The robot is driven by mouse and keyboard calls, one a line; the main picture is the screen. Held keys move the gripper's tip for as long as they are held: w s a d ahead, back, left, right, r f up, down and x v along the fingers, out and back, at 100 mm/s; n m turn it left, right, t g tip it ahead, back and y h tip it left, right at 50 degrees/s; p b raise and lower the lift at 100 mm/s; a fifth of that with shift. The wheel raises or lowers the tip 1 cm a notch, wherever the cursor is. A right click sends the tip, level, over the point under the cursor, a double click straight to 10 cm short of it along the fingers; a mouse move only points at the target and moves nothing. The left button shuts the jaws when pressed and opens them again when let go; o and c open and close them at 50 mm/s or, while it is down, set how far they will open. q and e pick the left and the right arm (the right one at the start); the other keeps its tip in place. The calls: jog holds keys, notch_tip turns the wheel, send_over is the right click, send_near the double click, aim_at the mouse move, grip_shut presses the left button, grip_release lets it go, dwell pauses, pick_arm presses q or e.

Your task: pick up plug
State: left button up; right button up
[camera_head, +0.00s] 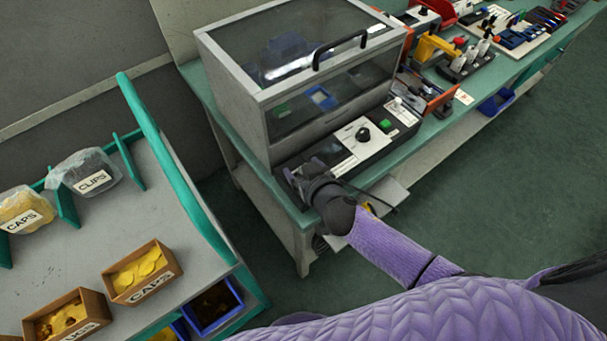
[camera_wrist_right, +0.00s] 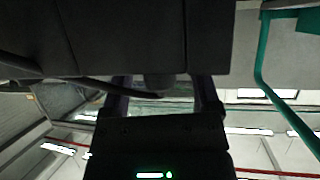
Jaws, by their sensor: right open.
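My right gripper (camera_head: 296,174) is at the front left corner of the machine's control panel, above the bench edge. In the right wrist view its two fingers (camera_wrist_right: 162,95) are apart, with a gap between them. A dark rounded end (camera_wrist_right: 158,82) and a dark cable-like strip (camera_wrist_right: 130,92) show near the gap; I cannot tell whether either is the plug. No plug can be made out for sure in the head view. A box (camera_head: 67,318) with a partly cut-off label ending in "UGS" stands at the lower left, holding yellow pieces. My left gripper is not in view.
The machine (camera_head: 235,92) with a clear lid stands on the green bench. A panel with a black knob and green button (camera_head: 385,125) is at its front. A shelf (camera_head: 75,245) at left carries a CAPS box (camera_head: 157,285) and bags. Tools crowd the bench at upper right.

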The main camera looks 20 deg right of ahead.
jog(key=shift+r, duration=0.1)
jog(key=shift+c, duration=0.2)
grip_shut()
